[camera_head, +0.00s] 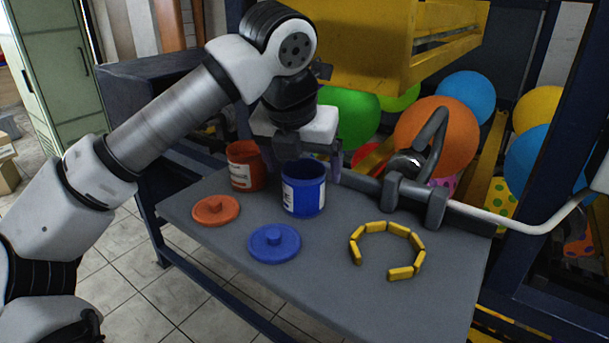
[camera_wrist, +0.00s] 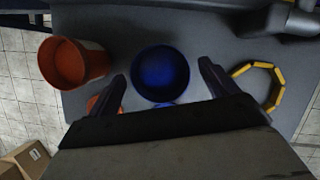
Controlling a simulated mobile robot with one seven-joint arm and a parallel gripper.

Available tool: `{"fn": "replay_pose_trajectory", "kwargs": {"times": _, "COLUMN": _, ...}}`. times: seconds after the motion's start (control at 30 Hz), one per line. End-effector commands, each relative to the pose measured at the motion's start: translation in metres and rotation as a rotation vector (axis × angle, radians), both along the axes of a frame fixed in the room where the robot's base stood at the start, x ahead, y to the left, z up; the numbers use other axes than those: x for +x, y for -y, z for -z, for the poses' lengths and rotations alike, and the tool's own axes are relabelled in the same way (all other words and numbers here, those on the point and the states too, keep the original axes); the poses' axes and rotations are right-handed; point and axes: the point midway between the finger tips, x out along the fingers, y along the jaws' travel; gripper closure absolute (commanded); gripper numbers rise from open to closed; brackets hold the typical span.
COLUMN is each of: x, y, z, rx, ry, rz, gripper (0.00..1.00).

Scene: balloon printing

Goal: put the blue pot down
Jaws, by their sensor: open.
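The blue pot (camera_head: 304,192) stands upright and uncovered on the grey table, with a white label on its side. In the wrist view the blue pot (camera_wrist: 160,74) shows from above, between and a little beyond the fingertips. My gripper (camera_head: 307,160) is just above and behind the pot's rim in the head view. In the wrist view my gripper (camera_wrist: 162,82) has its two fingers wide apart, one on each side of the pot, with gaps visible. The blue lid (camera_head: 274,243) lies flat on the table in front of the pot.
An orange-red pot (camera_head: 245,170) stands left of the blue pot, and its orange lid (camera_head: 216,210) lies in front of it. A yellow segmented ring (camera_head: 388,246) lies to the right. A metal fixture (camera_head: 415,195) is at the table's back right. Balloons (camera_head: 436,135) lie behind.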

Motion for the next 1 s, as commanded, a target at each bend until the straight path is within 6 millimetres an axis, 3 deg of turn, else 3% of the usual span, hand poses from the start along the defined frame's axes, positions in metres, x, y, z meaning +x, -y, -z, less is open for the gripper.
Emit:
{"fn": "replay_pose_trajectory", "kwargs": {"times": 0.1, "x": -0.010, "y": -0.004, "z": -0.027, "rx": 0.002, "ry": 0.004, "rz": -0.003, "gripper": 0.15}}
{"fn": "replay_pose_trajectory", "kwargs": {"times": 0.33, "x": -0.025, "y": -0.009, "z": -0.065, "rx": 0.001, "ry": 0.001, "rz": -0.003, "gripper": 0.15}}
{"fn": "replay_pose_trajectory", "kwargs": {"times": 0.5, "x": -0.030, "y": -0.010, "z": -0.077, "rx": 0.001, "ry": 0.000, "rz": -0.002, "gripper": 0.15}}
{"fn": "replay_pose_trajectory", "kwargs": {"times": 0.77, "x": -0.031, "y": -0.010, "z": -0.078, "rx": -0.002, "ry": 0.000, "rz": 0.002, "gripper": 0.15}}
{"fn": "replay_pose_trajectory", "kwargs": {"times": 0.87, "x": -0.034, "y": 0.000, "z": -0.079, "rx": -0.049, "ry": 0.011, "rz": 0.052, "gripper": 0.15}}
{"fn": "replay_pose_trajectory", "kwargs": {"times": 1.0, "x": -0.056, "y": 0.040, "z": -0.091, "rx": -0.279, "ry": 0.072, "rz": 0.277, "gripper": 0.15}}
